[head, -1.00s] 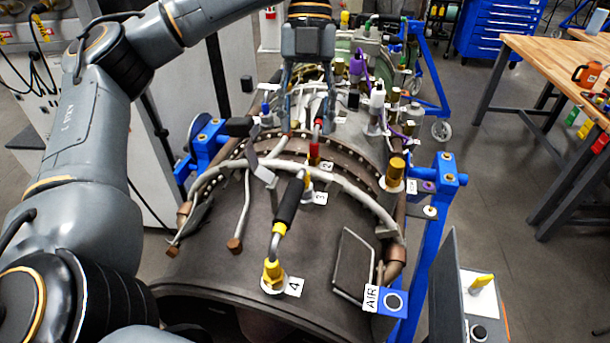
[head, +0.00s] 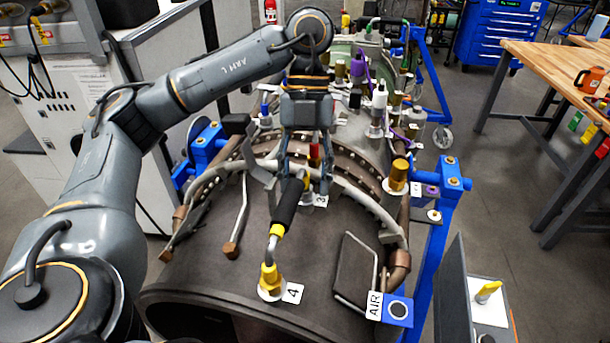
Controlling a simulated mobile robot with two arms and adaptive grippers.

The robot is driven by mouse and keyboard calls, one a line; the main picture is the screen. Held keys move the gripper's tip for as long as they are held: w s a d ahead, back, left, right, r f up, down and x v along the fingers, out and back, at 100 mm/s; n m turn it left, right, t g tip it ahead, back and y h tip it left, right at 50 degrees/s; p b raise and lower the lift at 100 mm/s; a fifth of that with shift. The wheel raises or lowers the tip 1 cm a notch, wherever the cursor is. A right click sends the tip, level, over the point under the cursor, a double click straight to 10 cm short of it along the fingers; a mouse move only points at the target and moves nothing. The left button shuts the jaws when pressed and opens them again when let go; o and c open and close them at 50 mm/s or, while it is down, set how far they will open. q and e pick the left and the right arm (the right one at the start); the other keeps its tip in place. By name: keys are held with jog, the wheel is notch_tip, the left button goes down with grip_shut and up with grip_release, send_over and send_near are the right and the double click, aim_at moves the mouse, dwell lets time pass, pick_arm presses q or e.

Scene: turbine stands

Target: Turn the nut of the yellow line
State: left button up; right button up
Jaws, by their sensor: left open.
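The yellow line is a short bent tube with a black sleeve (head: 286,207) and yellow bands, on the near part of the dark turbine casing (head: 215,280). Its lower end meets a brass-yellow nut (head: 269,274) beside the label 4. Its upper end runs to near the label 3 and is partly hidden by my left gripper. My left gripper (head: 304,184) points down, open, with its fingers around or just above that upper end; I cannot tell whether they touch it. My right gripper is out of view.
A red-ended fitting (head: 314,154) stands just behind the fingers. Pale pipes arch over the casing, and a brass cap (head: 398,175) stands to the right. Blue stand posts (head: 437,225) flank the casing. A wooden workbench (head: 560,65) is at the far right, with open floor before it.

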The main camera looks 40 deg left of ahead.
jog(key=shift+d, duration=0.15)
pick_arm(q)
jog(key=shift+c, duration=0.6)
grip_shut()
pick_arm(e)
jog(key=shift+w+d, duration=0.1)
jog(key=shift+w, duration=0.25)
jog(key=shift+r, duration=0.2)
